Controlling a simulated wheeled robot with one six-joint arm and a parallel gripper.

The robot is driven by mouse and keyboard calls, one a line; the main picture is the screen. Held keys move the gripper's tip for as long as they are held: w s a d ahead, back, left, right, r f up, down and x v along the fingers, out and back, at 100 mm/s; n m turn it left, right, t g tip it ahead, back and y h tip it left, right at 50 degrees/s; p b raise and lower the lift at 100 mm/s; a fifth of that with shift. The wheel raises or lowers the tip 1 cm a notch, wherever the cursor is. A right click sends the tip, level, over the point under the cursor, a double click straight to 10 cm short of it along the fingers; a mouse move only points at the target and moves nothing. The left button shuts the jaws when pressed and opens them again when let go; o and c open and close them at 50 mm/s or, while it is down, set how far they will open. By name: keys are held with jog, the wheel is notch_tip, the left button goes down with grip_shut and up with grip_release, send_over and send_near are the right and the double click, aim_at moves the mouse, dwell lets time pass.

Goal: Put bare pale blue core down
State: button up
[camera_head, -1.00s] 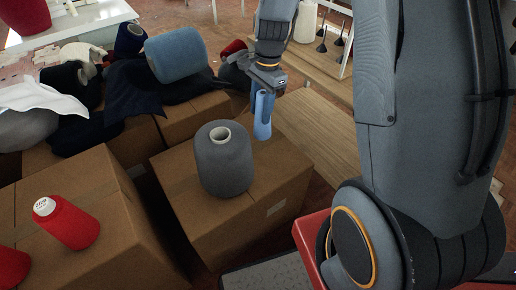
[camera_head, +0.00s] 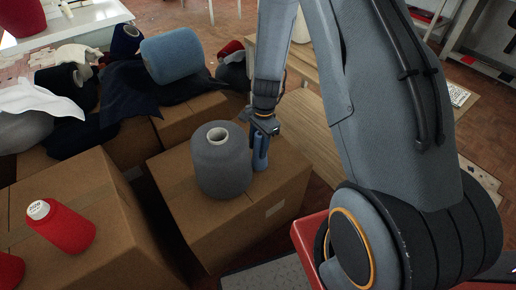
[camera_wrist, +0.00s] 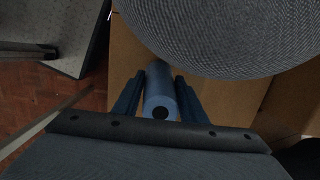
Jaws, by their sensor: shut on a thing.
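The bare pale blue core (camera_head: 260,152) is a slim tube held upright in my gripper (camera_head: 261,140). Its lower end is at or just above the top of the cardboard box (camera_head: 283,183); I cannot tell whether it touches. It is close to the right side of the big grey yarn cone (camera_head: 221,165), which stands upright on the same box. In the wrist view the core (camera_wrist: 160,96) sits between the two dark fingers, its open end facing the camera. The grey cone (camera_wrist: 225,35) fills the top right there.
A second box (camera_head: 100,225) at the left bears a red cone (camera_head: 62,227). A blue spool (camera_head: 173,55) and dark cloth (camera_head: 110,95) lie behind. A wooden bench (camera_head: 310,115) stands beyond the box. Bare box top shows right of the grey cone.

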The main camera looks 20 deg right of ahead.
jog(key=shift+f, duration=0.45)
jog(key=shift+f, duration=0.15)
jog(key=o, duration=1)
